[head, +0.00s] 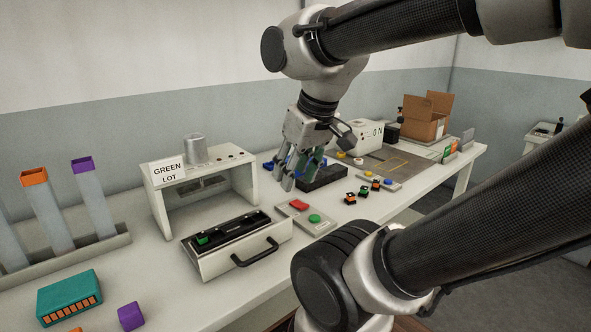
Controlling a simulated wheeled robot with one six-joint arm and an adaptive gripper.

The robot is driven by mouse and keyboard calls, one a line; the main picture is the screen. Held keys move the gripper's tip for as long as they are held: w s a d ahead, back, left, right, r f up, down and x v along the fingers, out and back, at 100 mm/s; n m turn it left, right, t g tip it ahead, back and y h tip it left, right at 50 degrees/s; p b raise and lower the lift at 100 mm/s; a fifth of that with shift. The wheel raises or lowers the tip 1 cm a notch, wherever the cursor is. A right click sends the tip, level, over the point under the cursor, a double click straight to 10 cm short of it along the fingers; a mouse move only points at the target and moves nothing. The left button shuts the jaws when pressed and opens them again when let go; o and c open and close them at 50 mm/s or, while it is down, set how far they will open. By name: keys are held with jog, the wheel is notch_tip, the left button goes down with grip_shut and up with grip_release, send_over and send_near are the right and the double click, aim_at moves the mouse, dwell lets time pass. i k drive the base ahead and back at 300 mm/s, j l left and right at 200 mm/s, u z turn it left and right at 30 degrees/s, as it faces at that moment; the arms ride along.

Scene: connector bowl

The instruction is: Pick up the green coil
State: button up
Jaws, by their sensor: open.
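Several small dark parts with coloured marks (363,192) stand on the bench right of my gripper. Orange and green show on them, but they are too small to tell which is a green coil. A small green piece (202,239) sits in the left end of the open drawer (229,263). My gripper (299,182) points down above the bench, fingers apart and empty, in front of a black tray (322,179). Its fingers partly hide blue pieces (269,166) behind them.
A white housing (158,203) labelled "GREEN LOT" stands behind the drawer. A panel with a red and a green button (315,218) lies in front of my gripper. A teal block (69,298), a purple cube (131,316) and tall tubes are at left; a cardboard box (424,121) is at back right.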

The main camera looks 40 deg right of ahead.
aim_at(364, 191)
jog(key=l+z, duration=0.65)
